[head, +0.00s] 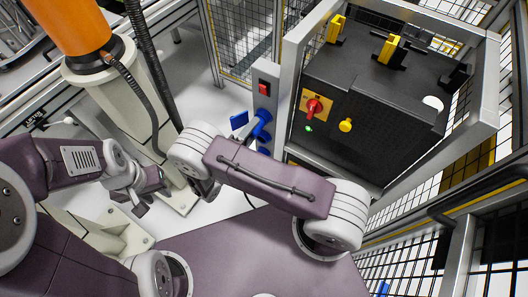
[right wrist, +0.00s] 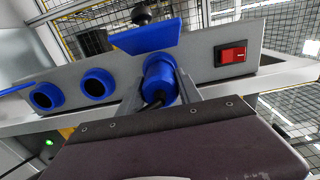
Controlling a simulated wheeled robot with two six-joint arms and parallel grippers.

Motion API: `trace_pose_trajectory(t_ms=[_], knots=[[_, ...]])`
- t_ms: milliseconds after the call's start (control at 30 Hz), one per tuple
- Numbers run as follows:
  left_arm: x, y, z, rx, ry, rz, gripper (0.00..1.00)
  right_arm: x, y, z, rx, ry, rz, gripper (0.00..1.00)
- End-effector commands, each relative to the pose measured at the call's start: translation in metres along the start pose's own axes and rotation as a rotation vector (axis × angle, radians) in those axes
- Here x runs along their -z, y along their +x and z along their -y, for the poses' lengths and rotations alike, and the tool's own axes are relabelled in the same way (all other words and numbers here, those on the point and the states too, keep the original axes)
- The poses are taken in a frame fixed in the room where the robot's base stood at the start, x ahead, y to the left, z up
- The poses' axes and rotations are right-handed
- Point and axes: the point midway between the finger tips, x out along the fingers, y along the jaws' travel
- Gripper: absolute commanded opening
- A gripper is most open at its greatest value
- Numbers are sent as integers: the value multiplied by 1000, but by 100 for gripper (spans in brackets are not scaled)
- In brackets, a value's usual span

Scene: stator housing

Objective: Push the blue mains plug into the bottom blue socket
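The blue mains plug (right wrist: 160,76) sits between the two grey fingers of my right gripper (right wrist: 162,80), which appear closed on its sides. A black cable leaves its near end. The plug is at the grey panel, on the switch side of two open blue sockets. Whether it is seated or just in front of the panel is hidden. The bottom blue socket (right wrist: 47,97) is empty, furthest from the red switch; the middle socket (right wrist: 97,83) is empty too. In the head view my right arm largely hides its gripper. My left gripper (head: 127,208) is empty, fingers apart.
A red switch (right wrist: 231,53) is on the panel. A raised blue lid (right wrist: 147,38) stands above the plug, and another blue lid edge (right wrist: 15,89) shows at far left. A dark cabinet (head: 365,130) with a red knob (head: 314,106) stands right of the panel.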

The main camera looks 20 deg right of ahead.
Motion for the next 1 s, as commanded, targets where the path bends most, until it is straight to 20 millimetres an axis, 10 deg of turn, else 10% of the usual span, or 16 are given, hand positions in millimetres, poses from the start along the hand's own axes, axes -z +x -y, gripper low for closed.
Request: trace_pose_trajectory(t_ms=[33, 67, 200, 1000], knots=[[0, 0, 0, 0, 0, 0, 36, 0, 0, 0, 0, 0, 0, 0], [0, 0, 0, 0, 0, 0, 36, 0, 0, 0, 1, 0, 0, 33], [0, 0, 0, 0, 0, 0, 36, 0, 0, 0, 1, 0, 0, 0], [0, 0, 0, 0, 0, 0, 36, 0, -6, 0, 1, 0, 0, 0]])
